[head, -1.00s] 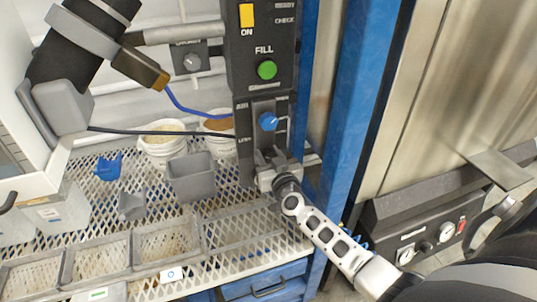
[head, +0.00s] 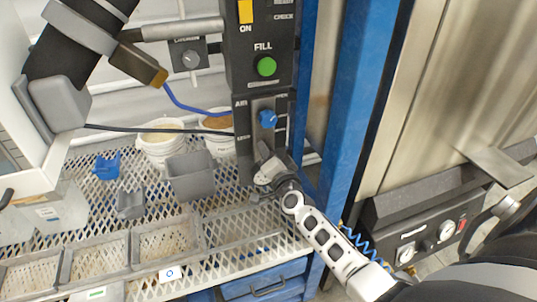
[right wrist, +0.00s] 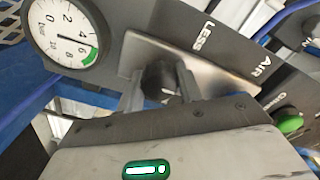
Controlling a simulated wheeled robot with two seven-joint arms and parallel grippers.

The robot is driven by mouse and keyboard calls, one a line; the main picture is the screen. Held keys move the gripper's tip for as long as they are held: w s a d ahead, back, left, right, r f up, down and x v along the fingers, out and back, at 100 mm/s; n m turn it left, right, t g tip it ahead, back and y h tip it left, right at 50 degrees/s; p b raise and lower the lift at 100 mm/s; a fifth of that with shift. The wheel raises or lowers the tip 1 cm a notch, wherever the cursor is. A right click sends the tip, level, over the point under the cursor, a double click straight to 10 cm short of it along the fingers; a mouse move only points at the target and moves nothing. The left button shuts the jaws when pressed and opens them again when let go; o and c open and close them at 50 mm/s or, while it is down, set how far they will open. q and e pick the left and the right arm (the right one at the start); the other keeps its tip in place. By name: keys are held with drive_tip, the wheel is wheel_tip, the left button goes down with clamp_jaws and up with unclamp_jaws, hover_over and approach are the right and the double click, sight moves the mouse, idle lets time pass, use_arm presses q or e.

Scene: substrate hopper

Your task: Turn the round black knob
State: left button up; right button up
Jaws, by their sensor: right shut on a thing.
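The round black knob (right wrist: 159,79) shows in the right wrist view, in front of a grey metal plate (right wrist: 205,72) marked LESS. The fingers of my right gripper (right wrist: 160,90) stand on both sides of the knob and are shut on it. In the head view my right gripper (head: 268,166) is at the lower end of the black control panel (head: 262,85), and it hides the knob there. A round pressure gauge (right wrist: 66,35) sits beside the plate, its needle near the green band. My left gripper is not in view.
A blue post (head: 345,110) stands close on the right. Left are white buckets (head: 163,143), a grey bin (head: 190,176) and trays (head: 168,243) on a mesh shelf.

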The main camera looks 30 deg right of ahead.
drive_tip(key=m, duration=0.3)
drive_tip(key=shift+f+m+b, duration=0.1)
drive_tip(key=shift+m+b, duration=0.2)
drive_tip(key=shift+b, duration=0.05)
drive_tip(key=shift+m, duration=1.2)
drive_tip(key=o, duration=1)
drive_tip(key=shift+s, duration=0.1)
drive_tip(key=shift+v, duration=7.9)
drive_tip(key=shift+a, duration=0.1)
